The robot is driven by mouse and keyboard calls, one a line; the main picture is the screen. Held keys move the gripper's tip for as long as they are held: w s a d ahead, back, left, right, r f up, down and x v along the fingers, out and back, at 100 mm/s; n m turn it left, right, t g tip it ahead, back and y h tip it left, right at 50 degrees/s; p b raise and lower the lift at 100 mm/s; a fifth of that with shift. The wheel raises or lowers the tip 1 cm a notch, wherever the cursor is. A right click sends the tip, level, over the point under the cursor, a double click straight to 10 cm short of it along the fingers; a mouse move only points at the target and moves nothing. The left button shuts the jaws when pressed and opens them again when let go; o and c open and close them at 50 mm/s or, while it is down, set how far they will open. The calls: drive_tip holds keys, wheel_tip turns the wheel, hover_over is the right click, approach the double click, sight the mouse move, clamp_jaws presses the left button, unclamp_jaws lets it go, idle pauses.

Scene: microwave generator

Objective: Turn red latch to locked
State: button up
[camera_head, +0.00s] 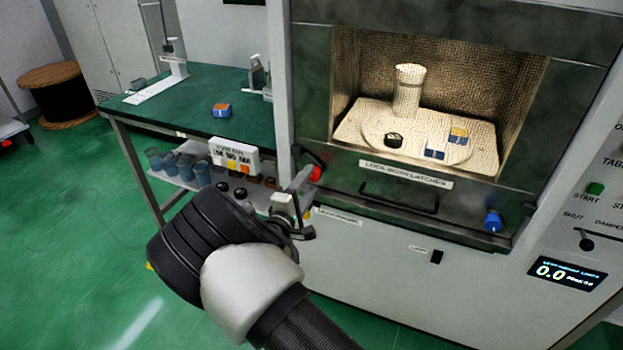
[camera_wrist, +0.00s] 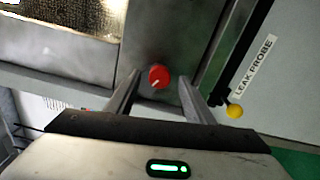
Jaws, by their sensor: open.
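The red latch (camera_head: 315,173) is a small red knob at the left end of the microwave door's lower edge. In the wrist view the red latch (camera_wrist: 159,77) shows as a round knob with a short pale line on its face. My gripper (camera_head: 300,185) is close to it in the head view. In the wrist view my gripper (camera_wrist: 157,85) is open, with one finger on each side of the knob in the picture. I cannot tell whether either finger touches it. A blue latch (camera_head: 493,220) sits at the door's lower right.
The microwave chamber holds a pale cylinder (camera_head: 408,90) and small boxes. A dark door handle (camera_head: 398,198) lies between the latches. A yellow knob (camera_wrist: 235,111) is by the leak probe label. A green-topped bench (camera_head: 190,98) stands at left; open floor (camera_head: 60,230) is before it.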

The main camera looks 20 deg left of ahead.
drive_tip(key=s+a, duration=0.1)
drive_tip(key=s, duration=1.3)
drive_tip(key=shift+s+p, duration=0.35)
drive_tip(key=shift+p, duration=0.05)
drive_tip(key=shift+a, duration=0.1)
